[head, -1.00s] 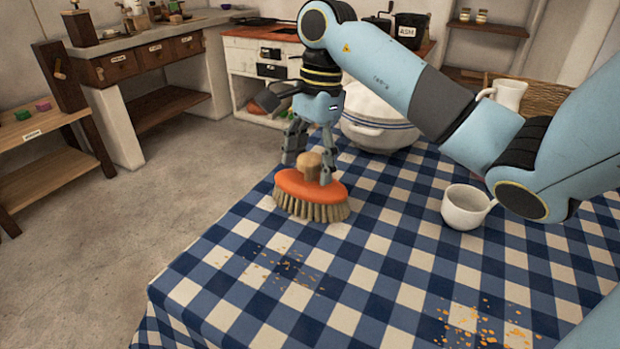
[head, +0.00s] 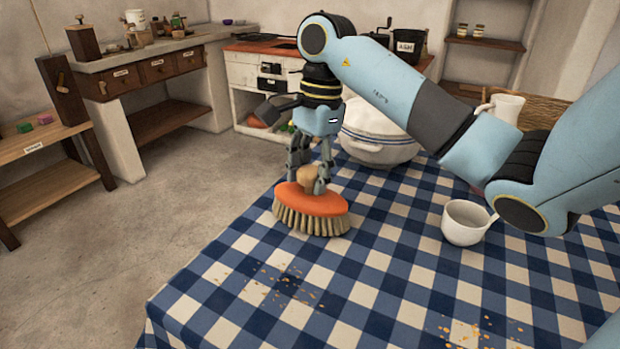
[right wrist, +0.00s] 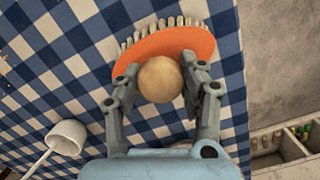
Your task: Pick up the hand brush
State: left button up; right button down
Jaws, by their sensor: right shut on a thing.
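The hand brush (head: 312,203) has an orange oval body, pale bristles and a round wooden knob. It is at the far left edge of the checked tablecloth, bristles down. I cannot tell whether the bristles touch the cloth. My right gripper (head: 308,182) points down from above and is shut on the knob. In the right wrist view the brush's orange body (right wrist: 165,45) lies beyond the knob, and the two fingers of the gripper (right wrist: 160,82) press on the knob's sides. My left gripper is not in view.
A white mug (head: 464,222) with a handle-like stick stands right of the brush. A white lidded pot (head: 378,135) stands behind the gripper. Orange crumbs (head: 285,283) lie on the near cloth (head: 230,318). The table's left edge drops to open floor.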

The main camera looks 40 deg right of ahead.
jog(key=r, duration=0.1)
jog(key=r+p, duration=0.1)
jog(key=r, duration=0.2)
jog(key=shift+s+d+r+p, duration=0.15)
jog(key=shift+d+p, duration=0.1)
jog(key=shift+p, duration=0.15)
jog(key=s+d+r+p, duration=0.6)
jog(key=s+d+p, duration=0.1)
jog(key=s+p, duration=0.1)
jog(key=shift+d, duration=0.2)
jog(key=shift+s, duration=0.1)
jog(key=c, duration=1.4)
grip_release()
jog(key=c, duration=0.4)
